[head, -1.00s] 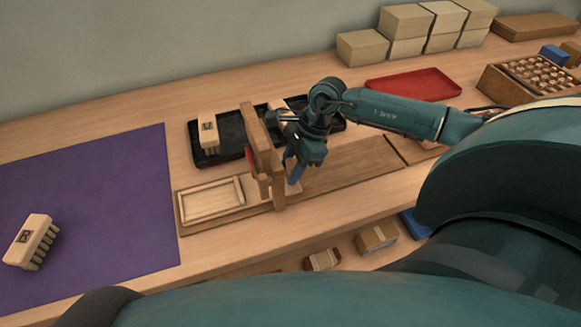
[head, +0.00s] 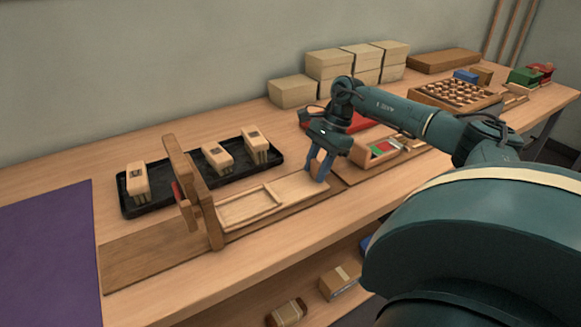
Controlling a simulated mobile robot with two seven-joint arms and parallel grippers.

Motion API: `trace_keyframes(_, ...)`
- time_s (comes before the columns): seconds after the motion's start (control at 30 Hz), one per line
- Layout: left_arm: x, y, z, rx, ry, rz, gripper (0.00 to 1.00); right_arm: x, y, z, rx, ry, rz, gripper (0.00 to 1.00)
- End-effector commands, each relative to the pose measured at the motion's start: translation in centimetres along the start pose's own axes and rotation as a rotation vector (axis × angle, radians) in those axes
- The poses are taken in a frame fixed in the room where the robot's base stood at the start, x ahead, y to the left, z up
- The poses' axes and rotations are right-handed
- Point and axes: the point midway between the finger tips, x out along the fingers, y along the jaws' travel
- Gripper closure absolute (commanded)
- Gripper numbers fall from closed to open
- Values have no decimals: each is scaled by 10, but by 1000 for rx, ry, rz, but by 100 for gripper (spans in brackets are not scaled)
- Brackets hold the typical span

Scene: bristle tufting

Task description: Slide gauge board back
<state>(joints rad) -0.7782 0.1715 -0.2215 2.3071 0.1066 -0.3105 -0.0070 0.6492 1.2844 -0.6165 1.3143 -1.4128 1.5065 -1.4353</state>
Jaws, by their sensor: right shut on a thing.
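The gauge board (head: 295,187) is a pale wooden board with a framed recess at its left part. It lies flat on a darker wooden base (head: 140,257), to the right of an upright wooden gate (head: 184,185). My right gripper (head: 317,178) points down at the board's right end and is shut on it; the exact grip is partly hidden by the fingers. My left gripper is not in the picture.
A black tray (head: 172,205) behind the gate holds brush blocks (head: 218,156). A box with coloured pieces (head: 384,148) and a red tray (head: 360,122) stand at right. A purple mat (head: 50,250) lies at left. Boxes (head: 330,68) line the wall.

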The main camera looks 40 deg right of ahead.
Motion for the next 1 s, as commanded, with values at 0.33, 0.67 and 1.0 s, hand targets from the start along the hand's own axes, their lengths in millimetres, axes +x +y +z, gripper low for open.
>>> trace_keyframes(0.33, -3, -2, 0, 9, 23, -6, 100, -13, 0, -31, 1, 2, 0, 100)
trace_keyframes(0.67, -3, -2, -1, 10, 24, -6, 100, -14, 0, -32, 2, 4, 0, 100)
trace_keyframes(1.0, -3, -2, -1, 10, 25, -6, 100, -13, 0, -31, 1, 3, 0, 42)
